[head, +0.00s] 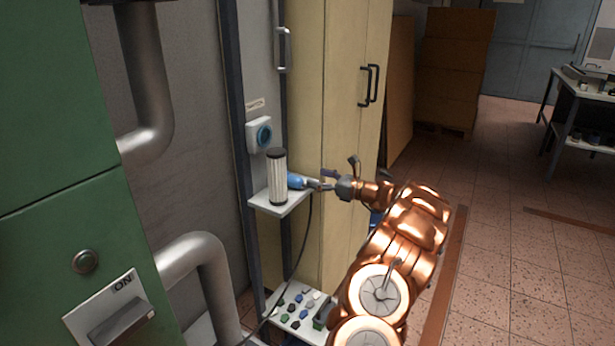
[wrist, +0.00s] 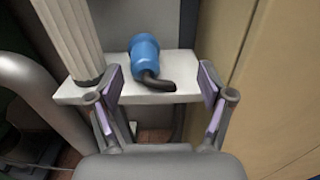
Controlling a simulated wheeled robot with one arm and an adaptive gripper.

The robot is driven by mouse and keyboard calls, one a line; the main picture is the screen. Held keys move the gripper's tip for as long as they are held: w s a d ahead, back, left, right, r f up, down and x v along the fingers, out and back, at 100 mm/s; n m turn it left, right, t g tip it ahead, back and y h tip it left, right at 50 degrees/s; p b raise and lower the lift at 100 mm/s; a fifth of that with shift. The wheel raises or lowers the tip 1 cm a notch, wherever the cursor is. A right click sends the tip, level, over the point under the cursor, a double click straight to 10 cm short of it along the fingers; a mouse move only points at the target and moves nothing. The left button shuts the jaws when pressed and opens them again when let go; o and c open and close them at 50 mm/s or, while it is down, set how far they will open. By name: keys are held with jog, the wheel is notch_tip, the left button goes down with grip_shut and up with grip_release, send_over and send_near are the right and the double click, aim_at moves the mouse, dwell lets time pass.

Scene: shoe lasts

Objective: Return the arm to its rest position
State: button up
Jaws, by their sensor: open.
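My copper-coloured arm (head: 405,235) reaches left from the lower right of the head view toward a small wall shelf. My gripper (head: 322,184) is at the shelf's right side. In the wrist view my gripper (wrist: 159,86) is open, with its two fingers apart and nothing between the pads. A blue plug (head: 296,181) with a dark cable lies on the shelf. In the wrist view the blue plug (wrist: 144,55) lies beyond the fingertips, and its black cable end bends toward the gap between the fingers.
A white ribbed cylinder (head: 277,178) stands on the white shelf (head: 277,207), left of the plug. A blue socket (head: 263,135) is on the wall above. A cream cabinet (head: 335,110) stands close behind my gripper. A tray of coloured pieces (head: 298,312) is below. Open floor lies right.

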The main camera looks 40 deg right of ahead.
jog(key=shift+s+d, duration=0.15)
jog(key=shift+s, duration=0.45)
dwell(0.7)
